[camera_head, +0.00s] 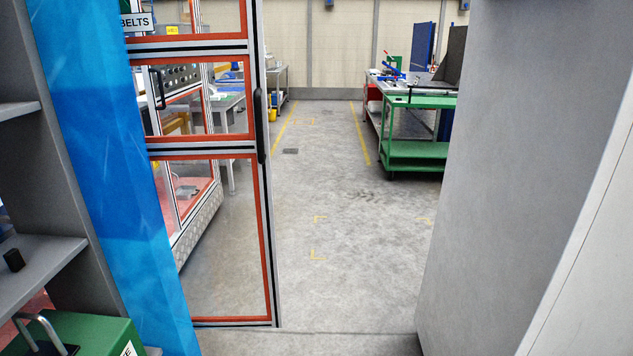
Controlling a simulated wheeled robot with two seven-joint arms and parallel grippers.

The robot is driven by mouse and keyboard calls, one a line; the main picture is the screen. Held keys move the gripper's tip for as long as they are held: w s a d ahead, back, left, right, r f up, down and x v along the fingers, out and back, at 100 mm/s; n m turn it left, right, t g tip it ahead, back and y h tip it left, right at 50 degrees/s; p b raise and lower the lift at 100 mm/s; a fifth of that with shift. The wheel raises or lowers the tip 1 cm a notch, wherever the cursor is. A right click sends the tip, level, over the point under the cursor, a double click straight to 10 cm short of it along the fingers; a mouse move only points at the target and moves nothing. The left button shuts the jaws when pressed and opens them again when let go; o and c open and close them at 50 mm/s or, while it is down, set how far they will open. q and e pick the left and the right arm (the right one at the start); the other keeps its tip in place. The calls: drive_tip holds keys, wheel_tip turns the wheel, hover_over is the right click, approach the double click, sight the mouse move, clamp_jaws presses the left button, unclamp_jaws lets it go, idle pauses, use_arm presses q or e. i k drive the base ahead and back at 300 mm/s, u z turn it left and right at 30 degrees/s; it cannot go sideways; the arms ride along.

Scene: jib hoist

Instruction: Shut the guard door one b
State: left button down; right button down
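A framed guard door (268,215) stands in the left half of the head view. It has an aluminium frame, red-orange edging and clear panels. A dark upright handle (261,125) is on its right edge. A sign reading "BELTS" (137,22) shows at its upper left. A wide gap lies between the door's free edge and the grey panel on the right, so the door does not close off the passage. I cannot tell whether this is the door called one b. Neither of my grippers shows.
A blue upright (110,160) and grey shelves (42,262) with a green case (85,334) are close on the left. A large grey panel (530,150) is close on the right. Clear concrete floor (340,230) runs between. A green cart (418,150) stands farther off.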

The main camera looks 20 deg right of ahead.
sight(247, 45)
drive_tip(key=z, duration=0.4)
drive_tip(key=i, duration=1.5)
drive_tip(key=u, duration=0.9)
